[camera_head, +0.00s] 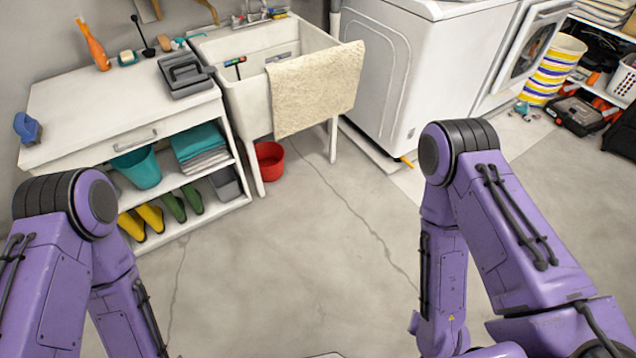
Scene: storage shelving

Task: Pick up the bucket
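Several bucket-like things are in view. A teal bucket (136,167) stands on the upper shelf under the white counter, at the left. A red bucket (268,160) stands on the floor below the sink, partly hidden by a sink leg. A tall tub with yellow, white and blue stripes (552,70) stands at the far right beside the washer. My two purple arms reach down at the left and right sides of the picture. Both grippers are below the bottom edge, so their state does not show.
A white counter (60,100) with open shelves stands at the left, beside a sink (245,95) with a beige towel (315,90) over its edge. A white washer (395,70) stands right of it. The middle concrete floor (300,260) is clear.

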